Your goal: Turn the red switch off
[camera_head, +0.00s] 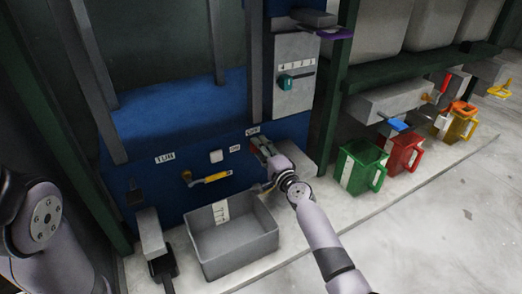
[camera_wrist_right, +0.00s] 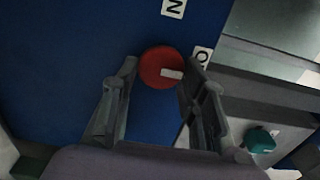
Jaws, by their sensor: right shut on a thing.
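The red switch (camera_wrist_right: 152,66) is a round red knob with a white bar on its face, on the blue press panel. It lies between the fingertips of my right gripper (camera_wrist_right: 159,68) in the wrist view. The right fingertip is at the white bar, and the fingers are shut on the knob. In the head view my right gripper (camera_head: 266,152) reaches the panel just below the OFF label (camera_head: 252,131) and mostly hides the switch. The ON label (camera_head: 235,149) is just left of it. My left gripper is out of view; only a left arm link shows.
A grey bin (camera_head: 237,245) stands below the panel. A yellow-handled lever (camera_head: 212,178) and a white button (camera_head: 216,156) are left of the switch. A teal selector knob (camera_head: 287,82) is above. Green (camera_head: 357,172), red (camera_head: 401,157) and yellow jugs stand at right.

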